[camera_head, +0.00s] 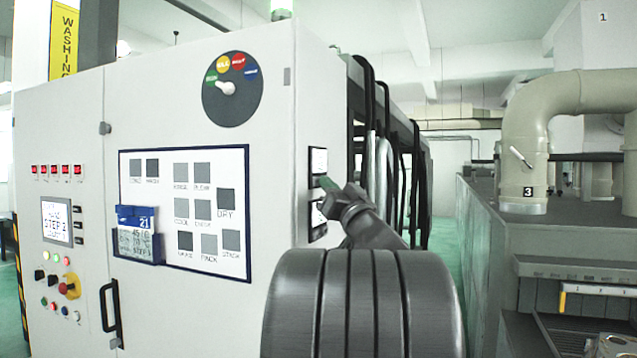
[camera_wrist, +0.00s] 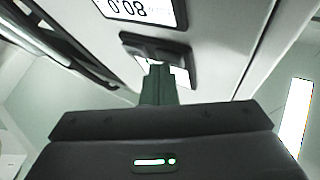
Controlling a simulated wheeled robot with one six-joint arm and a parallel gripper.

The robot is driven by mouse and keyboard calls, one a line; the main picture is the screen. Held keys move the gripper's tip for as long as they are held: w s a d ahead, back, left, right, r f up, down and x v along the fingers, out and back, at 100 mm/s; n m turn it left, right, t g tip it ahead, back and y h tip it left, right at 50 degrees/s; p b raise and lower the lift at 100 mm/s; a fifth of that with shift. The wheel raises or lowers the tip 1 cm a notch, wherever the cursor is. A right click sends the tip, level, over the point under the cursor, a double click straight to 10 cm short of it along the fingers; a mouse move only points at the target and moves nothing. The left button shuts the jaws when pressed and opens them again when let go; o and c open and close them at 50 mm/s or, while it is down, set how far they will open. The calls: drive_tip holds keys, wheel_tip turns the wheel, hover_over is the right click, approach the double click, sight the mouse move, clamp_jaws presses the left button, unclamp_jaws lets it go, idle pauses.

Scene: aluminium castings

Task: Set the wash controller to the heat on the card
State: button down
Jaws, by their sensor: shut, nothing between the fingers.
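On the side face of the white cabinet, two small dark-framed controllers sit one above the other. The upper controller (camera_head: 318,161) has a light display; in the wrist view its display (camera_wrist: 146,8) is cut off and upside down, seemingly reading 80.0. Dark buttons (camera_wrist: 150,46) lie beside it. The lower unit (camera_head: 317,231) is partly hidden by my gripper. My gripper (camera_head: 326,183) is shut and empty, its tips at the buttons; it also shows in the wrist view (camera_wrist: 160,72). I cannot tell whether it touches. A card (camera_head: 136,243) with small print sits in a blue holder on the cabinet front.
The cabinet front (camera_head: 75,130) carries a dial (camera_head: 232,89), a labelled board (camera_head: 240,165), a screen (camera_head: 56,221) showing STEP 2, and a black handle (camera_head: 110,313). Black pipes (camera_head: 385,130) run behind the controllers. A grey machine (camera_head: 500,262) with a thick duct stands right, across a green aisle.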

drive_tip(key=shift+s+d, duration=0.2)
drive_tip(key=shift+d, duration=0.45)
drive_tip(key=d, duration=0.1)
drive_tip(key=s+d+p, duration=0.1)
drive_tip(key=d, duration=0.2)
drive_tip(key=shift+s+d+p, duration=0.3)
drive_tip(key=shift+d, duration=0.05)
drive_tip(key=shift+a, duration=0.1)
idle(0.4)
drive_tip(key=d, duration=0.2)
drive_tip(key=s+d, duration=0.1)
drive_tip(key=d, duration=0.1)
drive_tip(key=shift+s, duration=0.1)
idle(0.4)
drive_tip(key=shift+a, duration=0.2)
